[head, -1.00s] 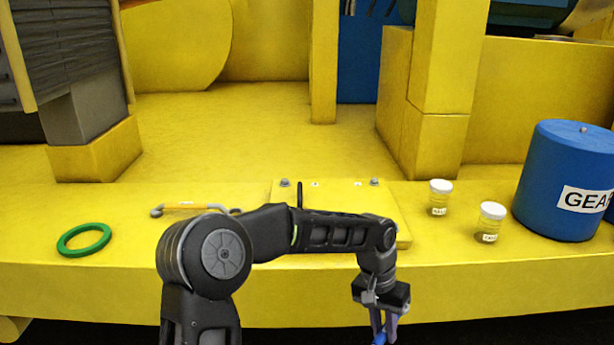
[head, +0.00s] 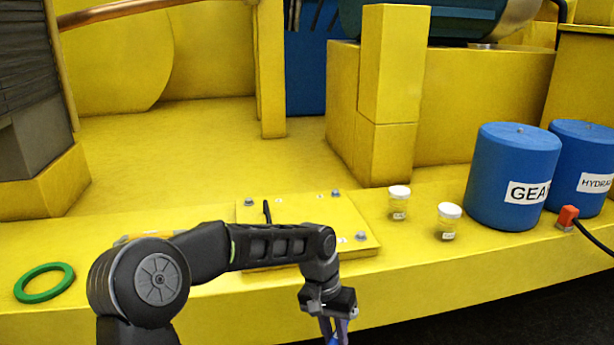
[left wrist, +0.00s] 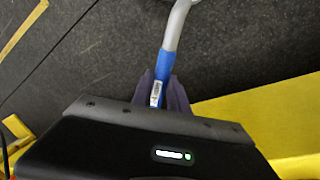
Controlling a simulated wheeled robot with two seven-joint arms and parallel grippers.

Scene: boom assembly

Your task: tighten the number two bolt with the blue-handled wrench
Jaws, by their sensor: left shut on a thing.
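My left gripper (head: 337,328) hangs in front of the yellow ledge, near the bottom of the head view. It is shut on the blue-handled wrench (left wrist: 167,62), whose grey metal shaft (left wrist: 178,25) runs up out of the left wrist view. In the head view only a bit of blue shows between the fingers. A raised yellow plate (head: 300,213) on the ledge carries bolts at its back left (head: 249,202), back right (head: 335,193) and front right (head: 360,237). My left arm covers its front left corner. The small number labels are unreadable. My right gripper is out of view.
A thin black handle (head: 267,211) stands on the plate. A green ring (head: 44,283) and a partly hidden orange-handled tool (head: 145,235) lie left. Two white-lidded jars (head: 399,203) (head: 448,221), blue drums (head: 512,176) (head: 583,168) and a red-ended cable (head: 567,216) are right.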

